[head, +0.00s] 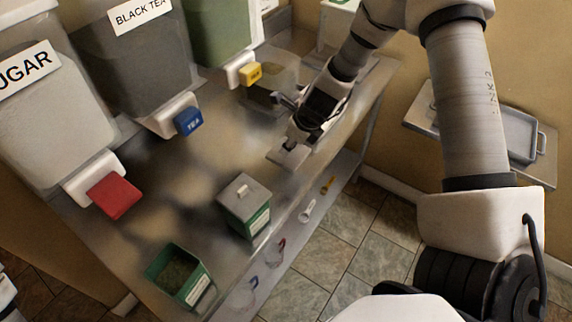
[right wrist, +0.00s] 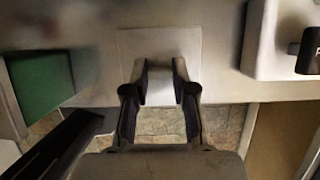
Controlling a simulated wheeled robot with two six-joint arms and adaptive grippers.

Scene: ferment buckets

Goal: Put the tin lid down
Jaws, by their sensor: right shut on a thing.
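My right gripper (head: 294,140) is shut on the tin lid (head: 285,157), a flat grey square plate, near the table's front edge. In the right wrist view the fingers (right wrist: 161,85) close on the middle of the lid (right wrist: 187,40), which looks level. I cannot tell whether the lid touches the table. An open green tin (head: 178,276) with dark leafy contents stands at the table's near end. A second green tin (head: 246,212) has its grey lid on. My left gripper is not in view.
Large dispensers labelled sugar (head: 50,120) and black tea (head: 128,70), and a green one (head: 217,35), line the back. Red (head: 113,195), blue (head: 188,121) and yellow (head: 250,74) taps jut forward. A metal tray (head: 519,137) is at right. Bare steel table (head: 160,205) lies between.

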